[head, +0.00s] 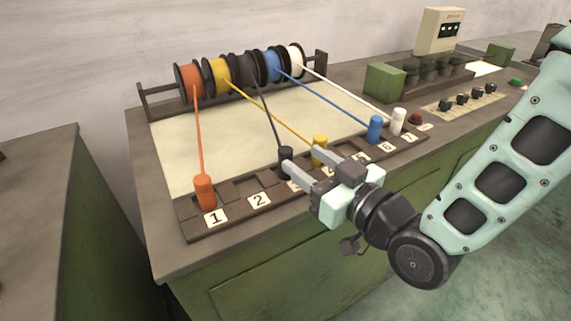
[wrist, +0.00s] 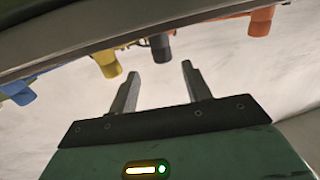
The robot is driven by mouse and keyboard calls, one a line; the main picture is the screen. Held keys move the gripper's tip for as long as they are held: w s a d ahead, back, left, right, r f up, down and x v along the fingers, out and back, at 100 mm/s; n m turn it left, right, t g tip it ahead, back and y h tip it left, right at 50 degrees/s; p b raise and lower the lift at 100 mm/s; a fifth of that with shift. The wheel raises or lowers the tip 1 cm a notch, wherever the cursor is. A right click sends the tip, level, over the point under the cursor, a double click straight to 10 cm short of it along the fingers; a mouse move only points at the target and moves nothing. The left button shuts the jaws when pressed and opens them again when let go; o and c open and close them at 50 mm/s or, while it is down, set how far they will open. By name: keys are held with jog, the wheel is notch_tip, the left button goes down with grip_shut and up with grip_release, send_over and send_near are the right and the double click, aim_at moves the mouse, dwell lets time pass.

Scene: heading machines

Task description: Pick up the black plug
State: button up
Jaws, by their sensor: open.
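The black plug (head: 286,157) stands upright on the numbered strip, to the right of label 2, with a dark cord running up to a spool. My gripper (head: 301,160) is open and empty in front of the strip. In the head view its left finger overlaps the plug's lower edge and its right finger ends by the yellow plug (head: 320,147). In the wrist view the black plug (wrist: 160,47) shows just beyond the fingertips (wrist: 160,69), lined up with the gap between them. I cannot tell whether a finger touches it. My gripper hides some labels.
An orange plug (head: 204,192) stands at the strip's left end. A blue plug (head: 375,129) and a white plug (head: 398,121) stand to the right. Taut cords lead from the plugs to the spool rack (head: 322,66) across the pale board (head: 180,150).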

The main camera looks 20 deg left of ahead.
aim_at(291, 156)
jog(key=shift+f+p+x, duration=0.15)
jog(key=shift+x, duration=1.3)
jog(key=shift+f+p+x, duration=0.15)
jog(key=shift+x, duration=1.3)
jog(key=shift+s, duration=0.2)
grip_shut()
